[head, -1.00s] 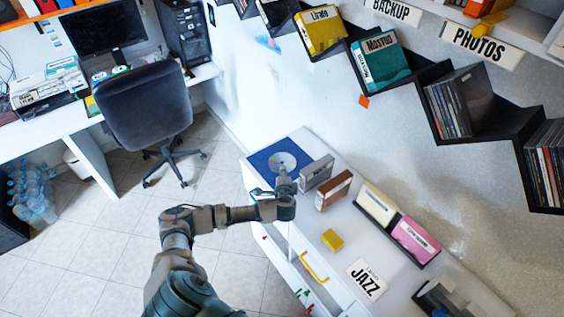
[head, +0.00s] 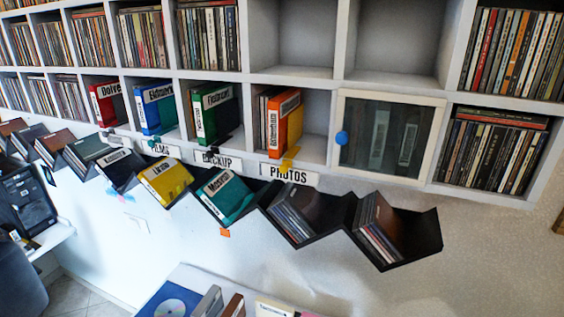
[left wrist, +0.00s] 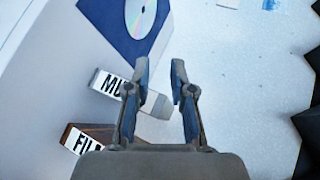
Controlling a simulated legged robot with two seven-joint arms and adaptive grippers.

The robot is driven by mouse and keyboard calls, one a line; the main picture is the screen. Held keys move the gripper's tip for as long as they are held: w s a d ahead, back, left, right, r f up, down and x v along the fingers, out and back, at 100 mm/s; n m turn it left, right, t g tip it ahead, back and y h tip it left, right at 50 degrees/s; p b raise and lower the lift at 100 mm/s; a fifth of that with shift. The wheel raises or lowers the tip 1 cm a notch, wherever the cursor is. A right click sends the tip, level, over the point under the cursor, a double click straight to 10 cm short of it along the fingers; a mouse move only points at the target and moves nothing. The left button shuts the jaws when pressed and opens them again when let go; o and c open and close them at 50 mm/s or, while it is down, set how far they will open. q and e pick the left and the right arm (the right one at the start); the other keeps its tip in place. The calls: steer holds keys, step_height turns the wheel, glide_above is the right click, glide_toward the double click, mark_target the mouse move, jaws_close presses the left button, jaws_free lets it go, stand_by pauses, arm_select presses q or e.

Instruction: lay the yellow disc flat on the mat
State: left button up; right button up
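A blue mat (head: 147,309) lies on the white cabinet top at the bottom edge of the head view, partly cut off. A silvery disc (head: 170,308) lies flat on it. The left wrist view also shows the mat (left wrist: 97,14) and the disc (left wrist: 143,12). I see no plainly yellow disc; a yellow case (head: 166,182) stands tilted in the black zigzag rack. My left gripper (left wrist: 160,78) is open, with nothing between its fingers, over the grey case and beside the mat. My right gripper is in neither view.
A grey case (left wrist: 155,104) marked MU and a brown case (left wrist: 72,139) marked FIL stand near the mat. The black zigzag rack (head: 410,245) holds more cases along the wall. White shelves (head: 262,80) above hold discs and coloured folders; one compartment has a glass door (head: 385,140).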

arm_select(q)
steer(key=s+d+f+n+g+h, duration=0.2)
steer(key=s+d+f+h, duration=0.1)
steer(key=s+d+f, duration=0.45)
steer(key=s+d+n+g+h, duration=0.3)
steer(key=s+d, duration=0.2)
steer(key=s, duration=0.6)
steer(key=s+d+n+g+h, duration=0.25)
steer(key=s+d, duration=0.25)
steer(key=s, duration=0.6)
step_height(320, 180, down, 25)
steer(key=s+a+f+g, duration=0.1)
steer(key=s+f, duration=0.8)
steer(key=s+a+f+g+b, duration=0.1)
steer(key=s+a+f, duration=0.1)
steer(key=s+f, duration=0.7)
steer(key=shift+s+a+f+y, duration=0.3)
steer(key=shift+s+f+y, duration=0.1)
steer(key=shift+s, duration=0.1)
